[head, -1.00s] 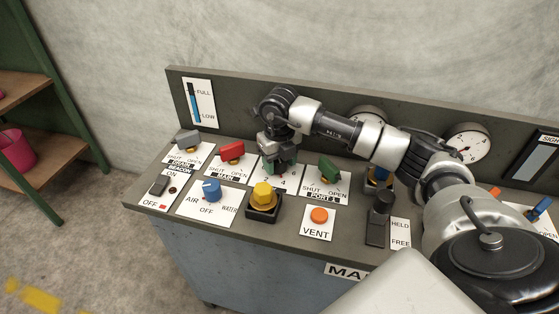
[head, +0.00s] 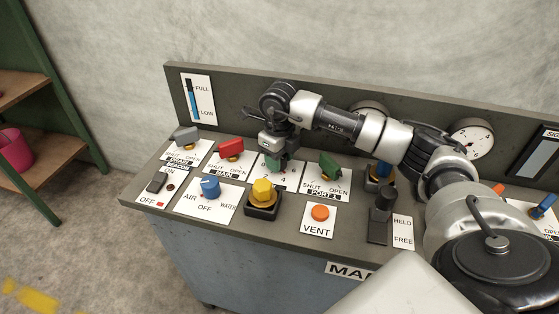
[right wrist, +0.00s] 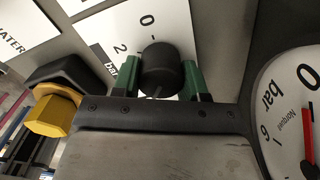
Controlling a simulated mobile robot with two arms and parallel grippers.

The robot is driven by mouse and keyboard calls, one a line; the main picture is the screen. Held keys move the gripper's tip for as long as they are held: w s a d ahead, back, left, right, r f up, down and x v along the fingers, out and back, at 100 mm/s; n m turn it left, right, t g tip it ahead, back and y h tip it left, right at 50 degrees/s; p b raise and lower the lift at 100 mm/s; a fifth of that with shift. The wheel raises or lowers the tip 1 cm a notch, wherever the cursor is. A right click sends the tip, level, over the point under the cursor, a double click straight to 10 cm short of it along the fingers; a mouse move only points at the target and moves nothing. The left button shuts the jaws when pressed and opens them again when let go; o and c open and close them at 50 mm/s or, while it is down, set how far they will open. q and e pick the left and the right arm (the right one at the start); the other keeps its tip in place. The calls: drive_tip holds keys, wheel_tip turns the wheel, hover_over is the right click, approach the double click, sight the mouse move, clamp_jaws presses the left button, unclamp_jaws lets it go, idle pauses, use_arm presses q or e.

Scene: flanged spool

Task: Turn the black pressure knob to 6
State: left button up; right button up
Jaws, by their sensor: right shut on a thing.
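The black knob (right wrist: 160,70) shows in the right wrist view, on a white dial plate (right wrist: 118,28) with 0 and 2 readable beside it. My right gripper (right wrist: 161,78) is shut on it, one green finger on each side. A faint light mark shows on the knob's near side; I cannot tell which number it points to. In the head view my right gripper (head: 276,160) comes down over the dial plate (head: 290,181) and hides the knob. My left gripper is not in view.
A red handle (head: 231,148) and a green handle (head: 329,165) flank the plate. A yellow knob (head: 263,193) and an orange VENT button (head: 320,212) stand in front. A round bar gauge (right wrist: 296,115) with a red needle is close at right in the wrist view.

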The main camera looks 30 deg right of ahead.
drive_tip(key=n+b, duration=0.1)
drive_tip(key=n, duration=0.3)
drive_tip(key=shift+w+d+b, duration=0.1)
drive_tip(key=shift+b, duration=0.2)
drive_tip(key=shift+n+b, duration=0.45)
drive_tip(key=shift+n, duration=1.35)
drive_tip(key=shift+r, duration=0.1)
drive_tip(key=o, duration=0.9)
drive_tip(key=shift+o, duration=0.2)
wheel_tip(320, 180, up, 11)
drive_tip(key=shift+f, duration=0.15)
